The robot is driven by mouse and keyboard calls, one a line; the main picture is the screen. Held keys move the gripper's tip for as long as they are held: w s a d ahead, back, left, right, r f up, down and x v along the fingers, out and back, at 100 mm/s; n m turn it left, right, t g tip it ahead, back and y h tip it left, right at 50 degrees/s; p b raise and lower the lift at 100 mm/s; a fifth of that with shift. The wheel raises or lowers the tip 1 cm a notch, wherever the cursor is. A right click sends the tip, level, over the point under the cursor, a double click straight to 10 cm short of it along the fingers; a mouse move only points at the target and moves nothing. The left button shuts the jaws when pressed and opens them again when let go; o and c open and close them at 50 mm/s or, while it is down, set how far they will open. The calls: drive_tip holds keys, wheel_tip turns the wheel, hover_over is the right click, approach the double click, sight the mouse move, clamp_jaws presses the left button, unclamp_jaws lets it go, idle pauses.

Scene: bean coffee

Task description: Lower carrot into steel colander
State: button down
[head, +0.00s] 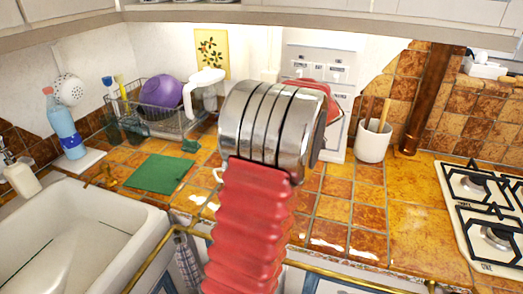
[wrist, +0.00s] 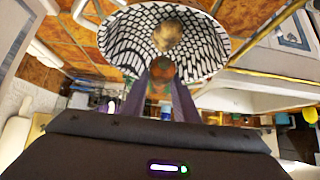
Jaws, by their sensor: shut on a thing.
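In the wrist view the two dark fingers of my gripper (wrist: 161,98) are shut on the carrot (wrist: 162,71), whose orange end shows between the fingertips. The steel colander (wrist: 116,44), a round bowl with a dark mesh pattern, lies just beyond the carrot. The carrot's end overlaps the near part of the bowl; I cannot tell whether it is inside or above it. A brownish, potato-like thing (wrist: 168,36) shows in the bowl. In the head view my arm hides the gripper, carrot and colander.
The head view shows a tiled counter with a white sink (head: 90,235) at left, a dish rack with a purple bowl (head: 163,92), a green cloth (head: 160,174), a white utensil pot (head: 373,141) and a gas hob (head: 485,205) at right. Bare tiles lie left of the hob.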

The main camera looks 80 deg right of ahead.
drive_tip(key=shift+f, duration=1.8)
drive_tip(key=shift+f, duration=0.5)
idle(0.5)
drive_tip(key=c, duration=1.3)
unclamp_jaws()
drive_tip(key=shift+s+r, duration=0.1)
drive_tip(key=v, duration=1.3)
drive_tip(key=shift+s, duration=0.15)
drive_tip(key=shift+a+r, duration=0.1)
drive_tip(key=shift+a, duration=0.05)
